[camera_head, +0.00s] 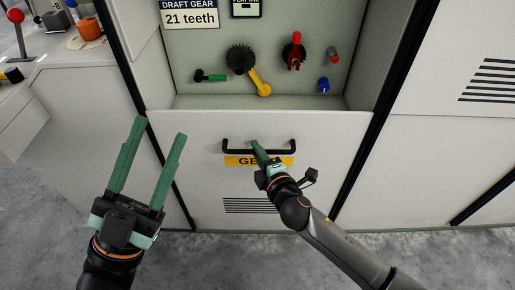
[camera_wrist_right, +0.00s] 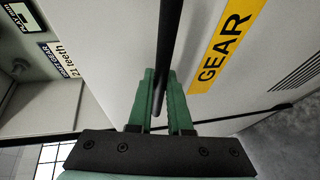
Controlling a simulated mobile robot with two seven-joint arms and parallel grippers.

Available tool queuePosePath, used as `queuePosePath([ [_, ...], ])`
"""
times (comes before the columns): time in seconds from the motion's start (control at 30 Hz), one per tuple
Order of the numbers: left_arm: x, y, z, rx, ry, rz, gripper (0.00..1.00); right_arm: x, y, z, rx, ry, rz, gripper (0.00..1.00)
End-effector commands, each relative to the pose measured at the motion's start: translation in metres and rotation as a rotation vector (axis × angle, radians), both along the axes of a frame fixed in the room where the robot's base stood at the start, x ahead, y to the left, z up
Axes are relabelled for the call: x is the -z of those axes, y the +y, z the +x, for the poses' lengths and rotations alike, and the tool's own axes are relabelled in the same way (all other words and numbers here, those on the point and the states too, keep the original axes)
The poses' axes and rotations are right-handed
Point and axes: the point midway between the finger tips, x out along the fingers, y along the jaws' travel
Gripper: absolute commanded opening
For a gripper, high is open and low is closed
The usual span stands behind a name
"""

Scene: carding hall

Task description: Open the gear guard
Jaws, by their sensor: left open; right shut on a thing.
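The gear guard (camera_head: 188,150) is a pale panel with a black bar handle (camera_head: 237,152) and a yellow GEAR label (camera_head: 286,161), partly covered by my right gripper in the head view. The recess above the panel is uncovered and its gears show. My right gripper (camera_head: 257,150) is shut on the bar handle. In the right wrist view, the handle (camera_wrist_right: 168,40) runs between the green fingers of this gripper (camera_wrist_right: 160,85). My left gripper (camera_head: 160,128) is open and empty, left of the handle, its fingers pointing up in the head view.
The recess holds a dark gear (camera_head: 240,59), a yellow lever (camera_head: 259,83), a red-handled part (camera_head: 295,52), a green-handled tool (camera_head: 211,77) and a blue knob (camera_head: 323,85). A sign reads "21 teeth" (camera_head: 189,18). A bench with loose items (camera_head: 88,66) stands left.

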Motion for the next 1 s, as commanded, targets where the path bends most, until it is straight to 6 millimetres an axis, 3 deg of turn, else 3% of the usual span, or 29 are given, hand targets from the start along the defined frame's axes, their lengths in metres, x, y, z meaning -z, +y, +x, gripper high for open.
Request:
queuePosePath([
  [0.03, -0.009, -0.002, -0.014, 0.019, -0.083, 0.003, 0.5, 0.013, 0.0, 0.0, 0.001, 0.005, 0.0, 0.0],
  [0.7, 0.058, -0.006, -0.007, 0.076, -0.004, -0.054, 0.5, 0.09, 0.0, 0.0, 0.0, 0.005, 0.001, 0.0],
  [1.0, 0.074, -0.008, -0.006, 0.089, 0.012, -0.049, 0.5, 0.108, 0.0, 0.0, 0.001, 0.003, 0.0, 0.0],
])
